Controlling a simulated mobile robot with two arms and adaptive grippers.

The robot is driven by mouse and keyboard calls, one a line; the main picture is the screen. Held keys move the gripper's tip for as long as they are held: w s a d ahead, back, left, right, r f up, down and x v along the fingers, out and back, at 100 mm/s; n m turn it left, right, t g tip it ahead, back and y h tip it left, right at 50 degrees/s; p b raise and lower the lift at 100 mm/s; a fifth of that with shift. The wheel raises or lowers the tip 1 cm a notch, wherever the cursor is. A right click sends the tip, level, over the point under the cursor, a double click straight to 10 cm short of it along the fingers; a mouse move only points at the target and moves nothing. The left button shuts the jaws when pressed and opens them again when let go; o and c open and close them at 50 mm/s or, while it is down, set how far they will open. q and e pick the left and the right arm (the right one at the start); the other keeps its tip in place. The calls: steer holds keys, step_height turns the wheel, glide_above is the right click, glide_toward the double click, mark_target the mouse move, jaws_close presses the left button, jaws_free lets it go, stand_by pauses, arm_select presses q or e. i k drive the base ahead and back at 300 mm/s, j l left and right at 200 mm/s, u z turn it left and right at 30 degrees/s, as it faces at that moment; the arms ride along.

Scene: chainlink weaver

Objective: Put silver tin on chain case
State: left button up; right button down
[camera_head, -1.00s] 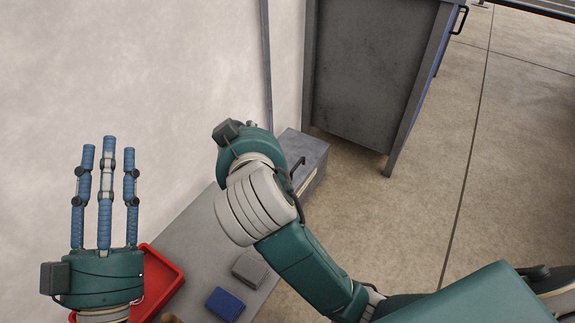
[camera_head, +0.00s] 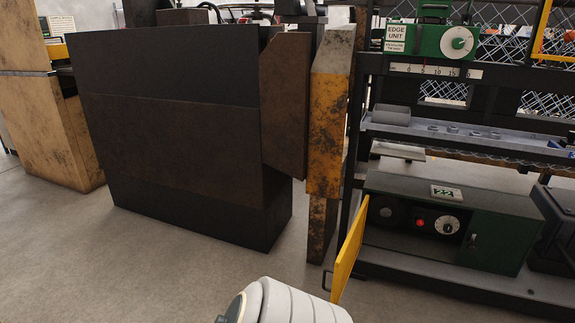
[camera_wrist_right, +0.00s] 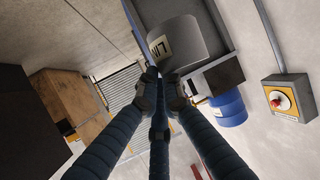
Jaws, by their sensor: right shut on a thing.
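In the right wrist view, my right gripper (camera_wrist_right: 158,88) has its three blue fingers closed together at the tips. A grey, curved tin (camera_wrist_right: 185,42) with a pale label lies at the fingertips, and the fingers hide its near end. In the head view, a dark green case (camera_head: 497,241) stands low on the machine at the right, with a dial, a red button and a 22 plate. Its yellow door (camera_head: 350,252) stands open; I cannot tell whether this is the chain case. Neither gripper shows in the head view.
A large dark cabinet (camera_head: 165,130) and a worn yellow post (camera_head: 330,120) stand left of the machine. A grey rail (camera_head: 460,133) runs above the green case. The floor (camera_head: 120,260) in front is clear. A blue drum (camera_wrist_right: 228,108) shows in the wrist view.

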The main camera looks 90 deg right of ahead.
mark_target(498, 206)
steer(key=k+l+z, duration=0.3)
steer(key=k+z, duration=0.15)
steer(key=k, duration=0.15)
steer(key=k+l+z, duration=0.45)
steer(key=k, duration=0.15)
steer(key=k+l+z, duration=0.45)
steer(key=l, duration=0.25)
